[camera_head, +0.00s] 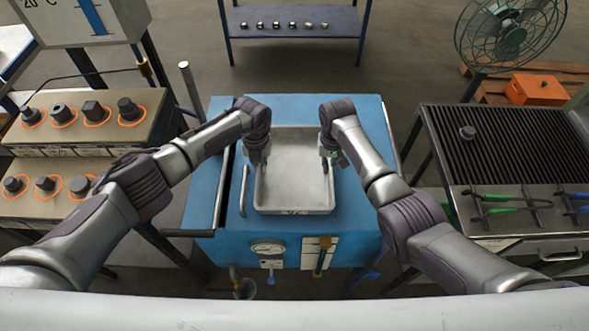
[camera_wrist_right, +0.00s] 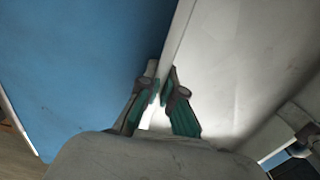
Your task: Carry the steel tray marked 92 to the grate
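The steel tray (camera_head: 293,196) is a shallow, empty grey pan on top of the blue cabinet (camera_head: 350,235). Dark marking on its front wall is too small to read. My left gripper (camera_head: 259,158) is at the tray's left wall; its fingers are mostly hidden. My right gripper (camera_head: 330,154) is at the right wall. In the right wrist view its green-padded fingers (camera_wrist_right: 160,92) are close together on either side of the tray's wall (camera_wrist_right: 240,60), and look shut on it. The dark slatted grate (camera_head: 510,150) is on the stand at right.
A fan (camera_head: 510,32) and orange box (camera_head: 538,89) stand behind. A floor gap separates cabinet and grate stand.

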